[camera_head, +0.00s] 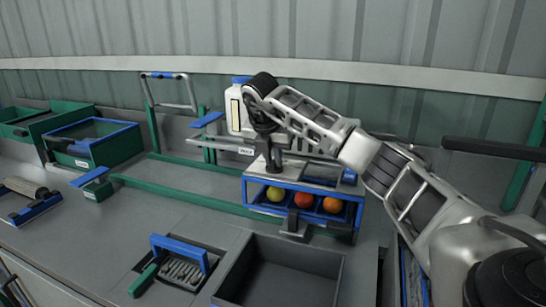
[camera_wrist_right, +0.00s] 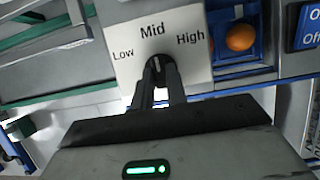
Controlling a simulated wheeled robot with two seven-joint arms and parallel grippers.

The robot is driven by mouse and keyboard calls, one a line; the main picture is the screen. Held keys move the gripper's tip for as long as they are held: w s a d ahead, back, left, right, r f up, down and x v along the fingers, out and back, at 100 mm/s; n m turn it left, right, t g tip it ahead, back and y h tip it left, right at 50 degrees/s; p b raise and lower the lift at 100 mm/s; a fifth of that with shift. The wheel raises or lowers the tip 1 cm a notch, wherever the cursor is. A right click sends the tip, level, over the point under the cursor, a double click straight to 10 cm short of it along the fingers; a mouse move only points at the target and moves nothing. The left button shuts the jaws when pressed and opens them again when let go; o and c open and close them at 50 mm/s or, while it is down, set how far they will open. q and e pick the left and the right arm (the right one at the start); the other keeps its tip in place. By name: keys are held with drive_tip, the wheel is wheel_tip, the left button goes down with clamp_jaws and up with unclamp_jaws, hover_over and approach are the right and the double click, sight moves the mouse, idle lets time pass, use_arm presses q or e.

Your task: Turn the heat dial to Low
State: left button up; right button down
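The heat dial (camera_wrist_right: 155,68) is a dark knob on a pale plate (camera_wrist_right: 125,40) marked Low, Mid and High in the right wrist view. Its light pointer mark is toward Mid. My right gripper (camera_wrist_right: 160,80) has its two dark fingers close together on either side of the knob, and they appear closed on it. In the head view my right gripper (camera_head: 272,165) reaches down onto the top of a blue-framed unit (camera_head: 300,187) and hides the dial. My left gripper is not in view.
Three fruits or balls, yellow-green (camera_head: 275,194), red (camera_head: 303,200) and orange (camera_head: 332,205), sit in the unit's front. An On/Off panel (camera_wrist_right: 308,25) is right of the dial. A white jug (camera_head: 237,110) stands behind.

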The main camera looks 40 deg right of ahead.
drive_tip(key=shift+n, duration=0.4)
drive_tip(key=n, duration=0.2)
drive_tip(key=n+t+y, duration=0.1)
drive_tip(key=n, duration=0.1)
drive_tip(key=n+t+p, duration=0.1)
drive_tip(key=shift+s+d+n+y, duration=0.25)
drive_tip(key=shift+n+y, duration=0.15)
drive_tip(key=n+y, duration=0.1)
drive_tip(key=n, duration=0.1)
drive_tip(key=n+y+p, duration=0.1)
drive_tip(key=n, duration=0.2)
drive_tip(key=shift+d+t, duration=0.15)
drive_tip(key=shift+t, duration=0.15)
drive_tip(key=shift+n+p, duration=0.3)
drive_tip(key=c, duration=1.4)
unclamp_jaws()
drive_tip(key=v, duration=1.6)
drive_tip(key=shift+b, duration=0.4)
